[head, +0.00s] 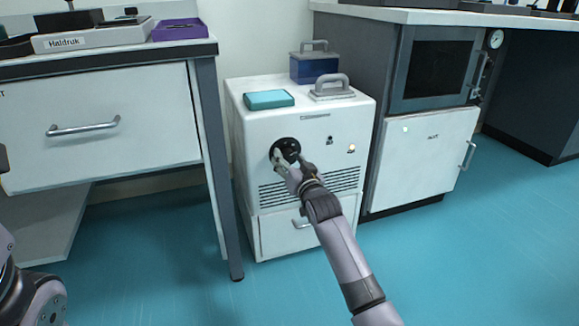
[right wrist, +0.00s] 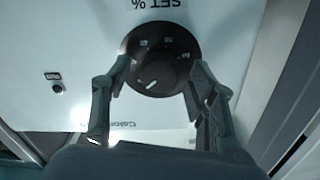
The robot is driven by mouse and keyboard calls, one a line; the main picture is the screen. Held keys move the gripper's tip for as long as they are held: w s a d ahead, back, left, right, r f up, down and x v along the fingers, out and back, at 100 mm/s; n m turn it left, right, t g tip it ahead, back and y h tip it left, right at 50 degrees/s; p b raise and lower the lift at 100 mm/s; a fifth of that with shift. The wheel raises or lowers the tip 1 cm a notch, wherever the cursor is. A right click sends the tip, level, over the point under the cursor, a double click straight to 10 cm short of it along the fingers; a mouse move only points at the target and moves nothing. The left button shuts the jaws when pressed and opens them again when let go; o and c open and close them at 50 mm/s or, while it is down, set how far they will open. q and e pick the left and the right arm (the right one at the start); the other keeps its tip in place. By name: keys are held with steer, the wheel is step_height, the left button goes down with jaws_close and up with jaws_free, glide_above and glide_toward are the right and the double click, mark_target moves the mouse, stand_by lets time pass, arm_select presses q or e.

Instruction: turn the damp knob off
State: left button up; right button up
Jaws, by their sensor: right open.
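A round black knob (head: 289,147) is on the front of a white cabinet (head: 245,133). In the right wrist view the knob (right wrist: 165,50) has small marks around it and a pale pointer line at its lower left, with "SET %" upside down above it. I cannot read a "damp" label. My right gripper (head: 291,161) is at the knob. In the right wrist view its fingers (right wrist: 158,74) are apart, one on each side of the knob; I cannot tell if they touch it. My left gripper is out of view.
A teal box (head: 268,99), a grey handled piece (head: 331,90) and a blue container (head: 314,68) stand on top. A table leg (head: 220,170) is close on the left.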

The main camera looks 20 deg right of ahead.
steer(key=shift+w, duration=0.3)
steer(key=shift+c, duration=0.4)
steer(key=c, duration=1.1)
